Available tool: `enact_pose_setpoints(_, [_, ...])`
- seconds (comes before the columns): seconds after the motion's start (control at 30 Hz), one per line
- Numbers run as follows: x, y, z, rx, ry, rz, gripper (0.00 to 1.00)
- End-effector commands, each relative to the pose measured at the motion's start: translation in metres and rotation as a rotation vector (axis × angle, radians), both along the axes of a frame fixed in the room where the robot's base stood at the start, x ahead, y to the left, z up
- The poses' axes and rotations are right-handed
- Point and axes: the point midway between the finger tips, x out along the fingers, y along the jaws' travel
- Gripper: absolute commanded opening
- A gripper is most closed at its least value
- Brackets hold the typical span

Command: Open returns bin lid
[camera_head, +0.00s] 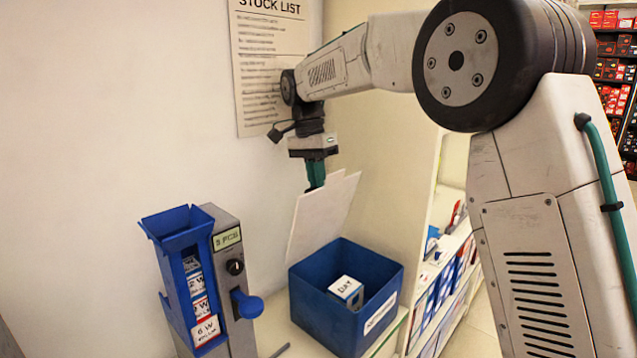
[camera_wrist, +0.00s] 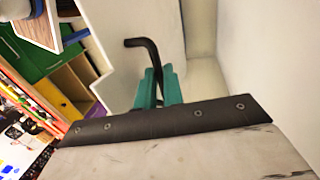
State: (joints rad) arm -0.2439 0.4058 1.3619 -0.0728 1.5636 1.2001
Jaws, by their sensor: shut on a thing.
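The returns bin (camera_head: 325,318) is a blue open-topped box with a white label on its front, on a pale counter at the lower middle of the head view. Its white lid (camera_head: 318,222) stands raised and tilted at the back, leaving the bin's mouth uncovered. My gripper (camera_head: 316,184) is at the lid's upper edge, with teal fingers pointing down. In the wrist view my gripper (camera_wrist: 159,78) is shut on a dark bent handle (camera_wrist: 143,44), whose end sticks out to the left. The fingers hide where the handle joins the lid.
A small white box (camera_head: 346,288) marked DAY lies inside the bin. A blue and grey dispenser (camera_head: 205,275) stands to the left. Stocked shelves (camera_head: 445,275) are on the right. A wall with a stock list (camera_head: 265,65) is behind my arm.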

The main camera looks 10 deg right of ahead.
Motion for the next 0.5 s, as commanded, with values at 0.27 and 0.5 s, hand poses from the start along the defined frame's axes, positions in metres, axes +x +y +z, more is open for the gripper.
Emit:
enact_pose_setpoints(0.27, [0.0013, 0.0024, -0.0056, -0.007, 0.006, 0.003, 0.00])
enact_pose_setpoints(0.5, [0.0011, 0.0039, -0.0053, -0.008, 0.005, 0.005, 0.00])
